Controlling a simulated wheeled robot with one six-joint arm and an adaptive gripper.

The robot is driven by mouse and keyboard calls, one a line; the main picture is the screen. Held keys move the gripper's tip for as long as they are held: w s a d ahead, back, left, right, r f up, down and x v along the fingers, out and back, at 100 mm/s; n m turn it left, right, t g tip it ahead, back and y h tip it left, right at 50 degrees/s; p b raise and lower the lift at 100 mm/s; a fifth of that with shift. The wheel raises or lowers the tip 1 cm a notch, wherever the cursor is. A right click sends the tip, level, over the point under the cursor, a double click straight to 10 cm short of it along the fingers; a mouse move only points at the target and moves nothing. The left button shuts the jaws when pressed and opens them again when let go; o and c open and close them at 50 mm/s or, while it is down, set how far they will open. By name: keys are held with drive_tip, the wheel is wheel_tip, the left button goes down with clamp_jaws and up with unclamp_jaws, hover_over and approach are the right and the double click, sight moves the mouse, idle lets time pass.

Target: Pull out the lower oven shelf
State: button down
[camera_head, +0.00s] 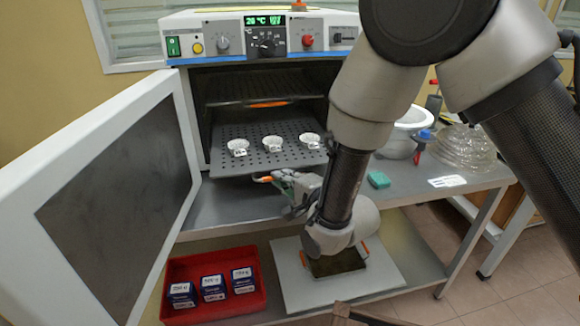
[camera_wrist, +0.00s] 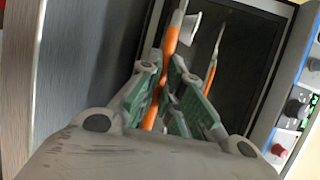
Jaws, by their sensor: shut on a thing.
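The oven (camera_head: 262,40) stands on the bench with its door (camera_head: 115,190) swung open to the left. Its lower shelf (camera_head: 262,160) is a dark perforated plate carrying three small white dishes (camera_head: 273,142), and its front appears to reach out past the oven opening. My gripper (camera_head: 275,180) is at the shelf's front edge. It is shut on the shelf's orange handle (camera_wrist: 172,40), which runs between the green-padded fingers (camera_wrist: 168,78) in the wrist view. The upper shelf (camera_head: 265,90), with its own orange handle (camera_head: 268,105), is inside the oven.
A green block (camera_head: 379,180), a white bowl (camera_head: 405,130) and stacked glass dishes (camera_head: 462,148) stand on the bench to the right. A red tray (camera_head: 258,302) with three blue boxes and a white board (camera_head: 295,290) lie on the level below. The open door bounds the left side.

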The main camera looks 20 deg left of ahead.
drive_tip(key=s+d, duration=0.3)
drive_tip(key=s, duration=0.2)
drive_tip(key=shift+s+d, duration=0.3)
drive_tip(key=shift+s, duration=0.05)
drive_tip(key=c, duration=1.6)
unclamp_jaws()
